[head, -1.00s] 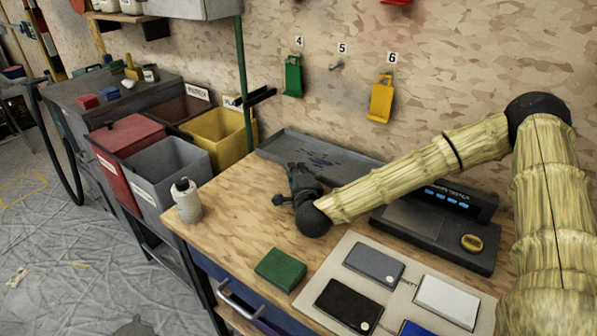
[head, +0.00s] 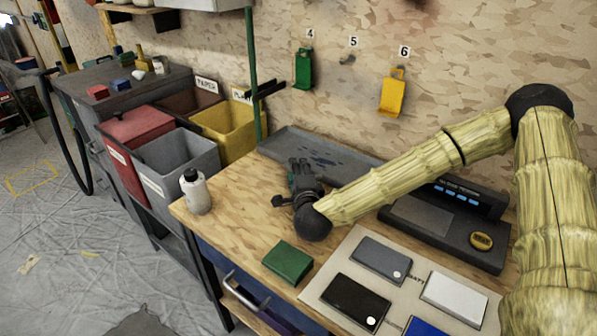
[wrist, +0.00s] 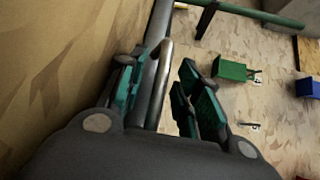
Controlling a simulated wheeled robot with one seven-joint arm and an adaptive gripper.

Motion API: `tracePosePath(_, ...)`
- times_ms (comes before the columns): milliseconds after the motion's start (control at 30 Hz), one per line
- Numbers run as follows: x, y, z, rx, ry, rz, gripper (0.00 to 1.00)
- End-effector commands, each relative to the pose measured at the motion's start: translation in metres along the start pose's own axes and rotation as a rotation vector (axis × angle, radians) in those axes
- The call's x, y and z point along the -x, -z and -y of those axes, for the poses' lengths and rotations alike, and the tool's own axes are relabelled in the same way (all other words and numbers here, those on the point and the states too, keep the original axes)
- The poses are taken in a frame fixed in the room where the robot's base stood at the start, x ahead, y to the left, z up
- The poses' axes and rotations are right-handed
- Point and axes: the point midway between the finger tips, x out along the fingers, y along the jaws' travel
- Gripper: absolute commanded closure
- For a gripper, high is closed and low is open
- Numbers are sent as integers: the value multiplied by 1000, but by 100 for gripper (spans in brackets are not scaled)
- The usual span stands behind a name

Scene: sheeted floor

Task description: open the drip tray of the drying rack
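A long shallow dark grey tray (head: 273,144) lies at the back of the wooden bench, against the wall; it looks like the drip tray. I cannot make out a drying rack for certain. My gripper (head: 300,170) is low over the bench at the tray's front side, fingers pointing toward the tray. In the wrist view my gripper (wrist: 165,92) is open, its green-padded fingers apart. A rounded grey metal bar (wrist: 162,75) runs between the fingers, without clear contact. Whether it is the tray's rim or a handle I cannot tell.
A white bottle (head: 196,192), a green box (head: 287,263) and a mat (head: 318,285) with several flat cases occupy the bench front. A dark scale-like device (head: 440,222) stands right of my arm. Bins (head: 178,160) stand left. A green post (head: 251,75) rises at the tray's left.

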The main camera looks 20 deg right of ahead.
Motion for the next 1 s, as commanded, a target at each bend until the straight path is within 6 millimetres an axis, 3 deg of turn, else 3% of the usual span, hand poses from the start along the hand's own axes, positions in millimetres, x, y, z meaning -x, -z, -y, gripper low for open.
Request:
tracePosePath(167,15,0,0,0,-1,2,66)
tracePosePath(700,104,0,0,-1,-1,2,66)
tracePosePath(1000,118,0,0,-1,0,0,66)
